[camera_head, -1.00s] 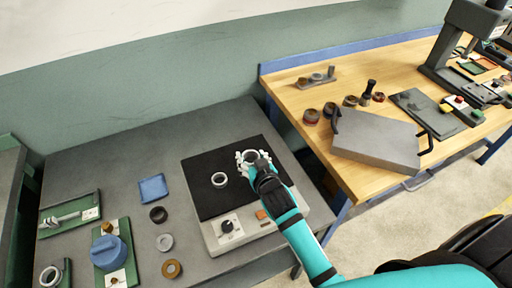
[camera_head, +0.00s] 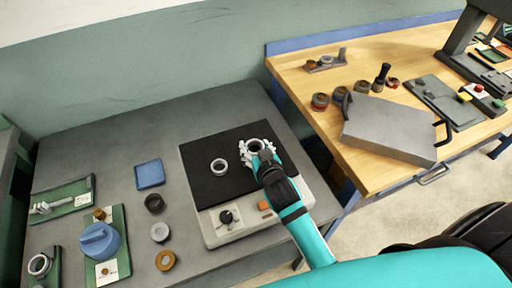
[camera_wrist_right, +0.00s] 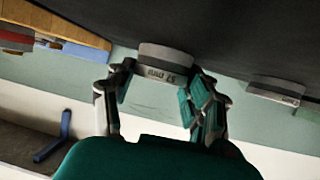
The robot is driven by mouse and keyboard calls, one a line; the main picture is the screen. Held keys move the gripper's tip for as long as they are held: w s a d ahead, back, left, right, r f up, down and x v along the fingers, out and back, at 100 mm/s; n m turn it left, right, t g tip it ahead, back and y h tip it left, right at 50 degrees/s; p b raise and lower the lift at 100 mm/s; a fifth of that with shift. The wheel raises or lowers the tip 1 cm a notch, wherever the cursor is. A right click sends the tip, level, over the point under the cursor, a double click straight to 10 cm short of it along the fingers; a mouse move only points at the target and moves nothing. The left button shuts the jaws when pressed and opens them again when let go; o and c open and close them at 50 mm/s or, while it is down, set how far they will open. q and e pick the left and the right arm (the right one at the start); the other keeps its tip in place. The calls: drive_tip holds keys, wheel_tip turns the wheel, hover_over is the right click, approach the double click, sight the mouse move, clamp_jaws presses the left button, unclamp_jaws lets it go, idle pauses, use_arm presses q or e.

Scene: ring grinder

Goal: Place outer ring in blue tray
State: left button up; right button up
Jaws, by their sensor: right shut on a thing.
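A silver outer ring (camera_head: 255,146) is at the right part of the black plate of the grinder (camera_head: 205,190). My right gripper (camera_head: 259,150) is shut on this ring. In the right wrist view the ring (camera_wrist_right: 165,60) sits between the fingertips, against or very near the dark plate. A second silver ring (camera_head: 219,167) lies on the plate to the left, apart from the gripper; it also shows in the right wrist view (camera_wrist_right: 275,92). The small blue tray (camera_head: 150,173) lies on the grey table left of the plate and looks empty. My left gripper is out of view.
Green fixtures (camera_head: 103,245) stand at the left. A wooden bench (camera_head: 350,90) with a grey case (camera_head: 390,130) is at the right. The table behind the tray is clear.

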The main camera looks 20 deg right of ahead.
drive_tip(key=o, duration=1.3)
drive_tip(key=shift+w+f, duration=0.1)
drive_tip(key=shift+f, duration=0.1)
drive_tip(key=shift+r, duration=0.15)
